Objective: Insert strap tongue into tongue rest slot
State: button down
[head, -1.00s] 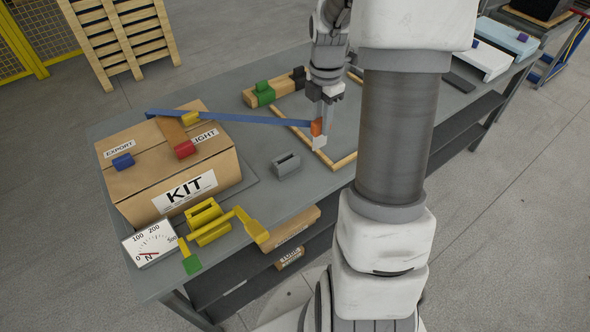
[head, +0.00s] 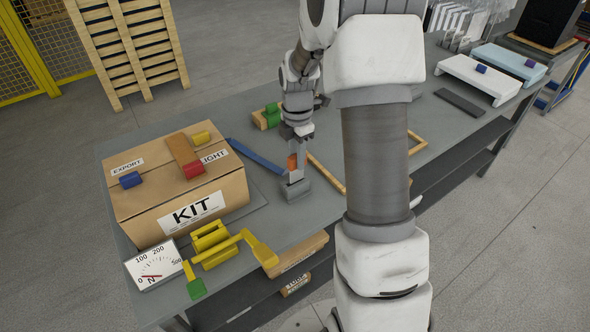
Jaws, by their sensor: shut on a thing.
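The blue strap (head: 255,157) runs from behind the box's right edge to my gripper. My gripper (head: 294,152) is shut on the orange grip (head: 292,162) at the strap's end. A pale tongue (head: 296,175) points down below the grip. The grey tongue rest block (head: 298,190) is directly beneath, and the tongue's lower end meets its top in this view. The slot is hidden, so I cannot tell whether the tongue is inside it or just above or in front.
The KIT carton (head: 180,195) stands left, with small coloured blocks on top. A yellow lever tool (head: 215,245) and a force gauge (head: 154,264) are at the front. A wooden frame (head: 327,174) lies right of the rest, and a green block (head: 271,115) is behind.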

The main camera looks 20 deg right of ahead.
aim_at(295, 169)
jog(key=shift+w+a+f, duration=0.15)
jog(key=shift+a+f, duration=0.1)
jog(key=shift+f, duration=0.2)
jog(key=shift+f+b, duration=0.3)
jog(key=shift+f, duration=1.4)
jog(key=shift+f, duration=0.15)
jog(key=c, duration=0.7)
grip_release()
